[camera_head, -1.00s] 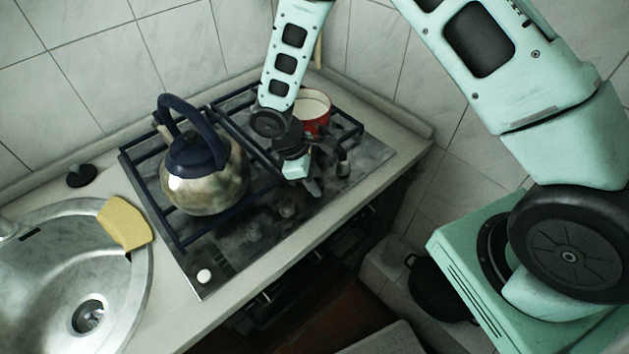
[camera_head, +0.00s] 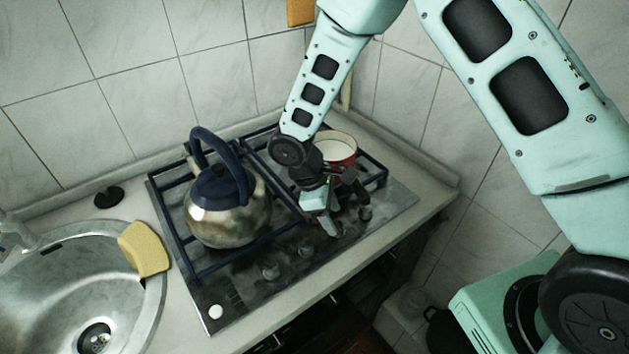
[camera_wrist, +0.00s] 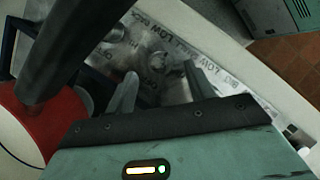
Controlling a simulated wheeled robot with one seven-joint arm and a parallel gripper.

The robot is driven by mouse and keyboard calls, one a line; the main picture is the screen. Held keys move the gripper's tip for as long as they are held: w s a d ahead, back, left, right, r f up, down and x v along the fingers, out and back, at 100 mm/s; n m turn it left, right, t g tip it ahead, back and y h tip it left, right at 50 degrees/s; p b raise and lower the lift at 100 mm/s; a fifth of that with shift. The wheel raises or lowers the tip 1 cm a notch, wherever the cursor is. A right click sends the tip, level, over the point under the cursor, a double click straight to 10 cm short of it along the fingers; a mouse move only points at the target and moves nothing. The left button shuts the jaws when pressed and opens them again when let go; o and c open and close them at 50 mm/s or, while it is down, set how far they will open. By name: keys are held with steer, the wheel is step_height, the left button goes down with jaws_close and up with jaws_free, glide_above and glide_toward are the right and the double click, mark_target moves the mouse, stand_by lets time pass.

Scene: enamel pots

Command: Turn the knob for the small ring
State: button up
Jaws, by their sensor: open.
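The stove's knobs stand along the front of the steel hob (camera_head: 240,305). In the head view one knob (camera_head: 270,270) is at the left, another (camera_head: 305,248) is in the middle, and one (camera_head: 365,212) is at the right, beside my gripper (camera_head: 345,218). In the wrist view my gripper (camera_wrist: 160,88) is open, with a finger on either side of a round knob (camera_wrist: 158,62) that shows just beyond the fingertips. I cannot tell whether the fingers touch it. "LOW" markings show around it. Which knob serves the small ring cannot be told.
A steel kettle (camera_head: 228,215) with a dark blue handle stands on the left grate. A red pot (camera_head: 340,150) with a pale inside stands behind my gripper, close to it in the wrist view (camera_wrist: 62,125). A sink (camera_head: 60,290) with a yellow sponge (camera_head: 143,249) is at left.

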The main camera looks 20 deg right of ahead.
steer(key=b+v, duration=0.2)
steer(key=v, duration=1.2)
steer(key=shift+r, duration=0.1)
steer(key=s+r+m+t+y, duration=0.1)
steer(key=s+r+m+y, duration=0.1)
steer(key=s, duration=0.9)
steer(key=s+r+m+t+y, duration=0.1)
steer(key=s+r+m+y, duration=0.1)
steer(key=s, duration=1)
steer(key=shift+s+r+m+y, duration=0.3)
steer(key=shift+r+m, duration=0.1)
steer(key=shift+r, duration=0.35)
jaws_close()
